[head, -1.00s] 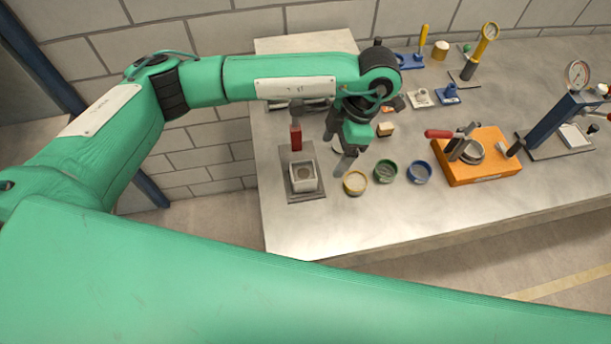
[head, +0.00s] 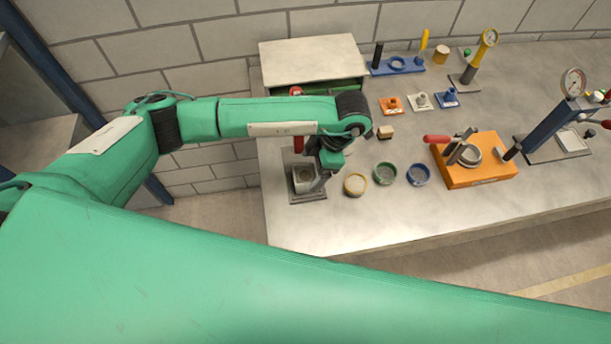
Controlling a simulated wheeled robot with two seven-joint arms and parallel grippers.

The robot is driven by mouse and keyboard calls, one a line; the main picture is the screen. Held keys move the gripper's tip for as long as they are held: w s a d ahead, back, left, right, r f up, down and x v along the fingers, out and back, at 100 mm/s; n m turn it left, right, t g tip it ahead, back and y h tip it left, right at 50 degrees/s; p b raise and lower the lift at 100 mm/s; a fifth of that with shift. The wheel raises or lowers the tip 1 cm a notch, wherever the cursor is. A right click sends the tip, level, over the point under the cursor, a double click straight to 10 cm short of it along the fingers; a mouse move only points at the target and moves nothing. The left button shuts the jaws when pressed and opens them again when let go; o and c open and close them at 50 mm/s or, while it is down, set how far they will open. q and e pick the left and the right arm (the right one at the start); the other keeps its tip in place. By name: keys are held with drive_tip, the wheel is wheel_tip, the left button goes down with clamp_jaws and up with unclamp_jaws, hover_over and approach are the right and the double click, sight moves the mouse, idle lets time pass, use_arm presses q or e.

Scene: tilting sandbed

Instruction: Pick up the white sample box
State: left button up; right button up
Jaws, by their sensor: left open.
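The white sample box (head: 301,185) is a small square open box with greyish sand inside. It sits on a dark flat plate (head: 309,198) near the left end of the bench. My left gripper (head: 314,180) points down at the box from above, and its dark fingers overlap the box's right side in the picture. The gripper is open; I cannot tell whether a finger touches the box. The gripper hides part of the box and plate. My right gripper is not in view.
Yellow (head: 355,184), green (head: 385,173) and blue (head: 418,174) round dishes stand right of the box. An orange block with a clamp (head: 482,177) is farther right. The bench front is clear.

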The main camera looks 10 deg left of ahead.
sight(306, 173)
use_arm(q)
drive_tip(key=p+x, duration=0.2)
drive_tip(key=x, duration=0.1)
drive_tip(key=shift+w+a+f+p, duration=0.1)
drive_tip(key=shift+a+f+p, duration=0.2)
drive_tip(key=shift+f, duration=0.4)
drive_tip(key=shift+c, duration=0.2)
drive_tip(key=c, duration=1.2)
drive_tip(key=shift+r, duration=0.15)
